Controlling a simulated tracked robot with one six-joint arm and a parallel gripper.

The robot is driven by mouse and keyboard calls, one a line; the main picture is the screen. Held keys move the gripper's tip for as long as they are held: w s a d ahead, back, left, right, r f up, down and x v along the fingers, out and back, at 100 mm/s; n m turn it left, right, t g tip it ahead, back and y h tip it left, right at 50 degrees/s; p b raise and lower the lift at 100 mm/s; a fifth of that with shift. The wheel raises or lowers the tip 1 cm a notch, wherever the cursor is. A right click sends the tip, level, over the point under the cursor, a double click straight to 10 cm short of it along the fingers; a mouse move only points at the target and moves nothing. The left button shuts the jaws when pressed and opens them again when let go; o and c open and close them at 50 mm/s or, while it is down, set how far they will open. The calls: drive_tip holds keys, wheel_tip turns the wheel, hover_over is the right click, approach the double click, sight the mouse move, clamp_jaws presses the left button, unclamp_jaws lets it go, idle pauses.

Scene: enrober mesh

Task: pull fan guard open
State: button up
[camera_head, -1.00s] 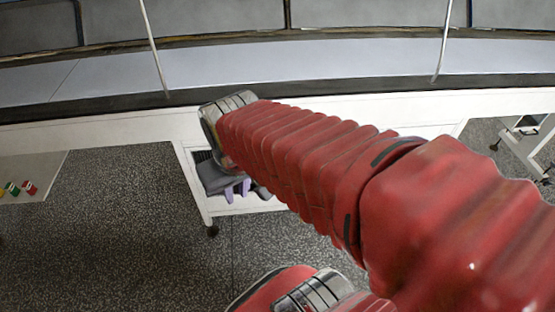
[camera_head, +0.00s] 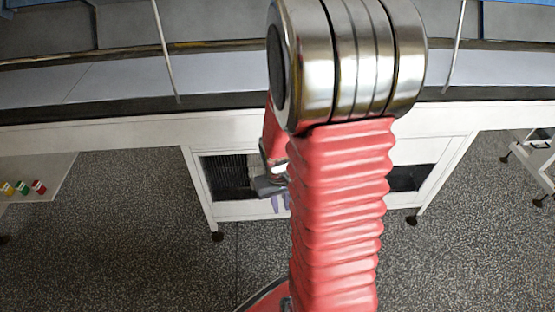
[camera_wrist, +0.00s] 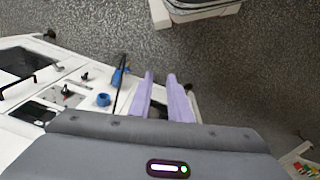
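A dark, finely lined grille (camera_head: 232,175), which looks like the fan guard, sits in the left part of the white cabinet front under the machine. My arm and gripper hide part of the front to its right. I cannot tell the grille for certain in the wrist view.
A second dark opening (camera_head: 408,178) is right of my arm. The wrist view shows a white panel (camera_wrist: 75,72) at left with dark openings, handles and blue parts (camera_wrist: 103,99). Colored buttons (camera_head: 22,187) are on a white box at far left. Speckled floor (camera_head: 120,220) is free in front.

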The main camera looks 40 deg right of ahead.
drive_tip(key=w+d+f+t+h, duration=0.1)
drive_tip(key=d+f+t, duration=0.35)
drive_tip(key=f, duration=0.95)
drive_tip(key=w+d+f+t+h, duration=0.1)
drive_tip(key=w+d+f+t, duration=0.35)
drive_tip(key=f, duration=1.05)
drive_tip(key=w+d+r+t+h, duration=0.1)
drive_tip(key=d+r+t+h, duration=0.1)
drive_tip(key=r, duration=0.5)
drive_tip(key=w+d+r+t+h, duration=0.1)
drive_tip(key=d+r+t+h, duration=0.1)
drive_tip(key=r+t, duration=0.3)
drive_tip(key=shift+w+r, duration=0.15)
drive_tip(key=shift+r, duration=0.8)
drive_tip(key=shift+d, duration=0.15)
drive_tip(key=x, duration=1.3)
drive_tip(key=shift+w+d, duration=0.15)
drive_tip(key=shift+w, duration=0.2)
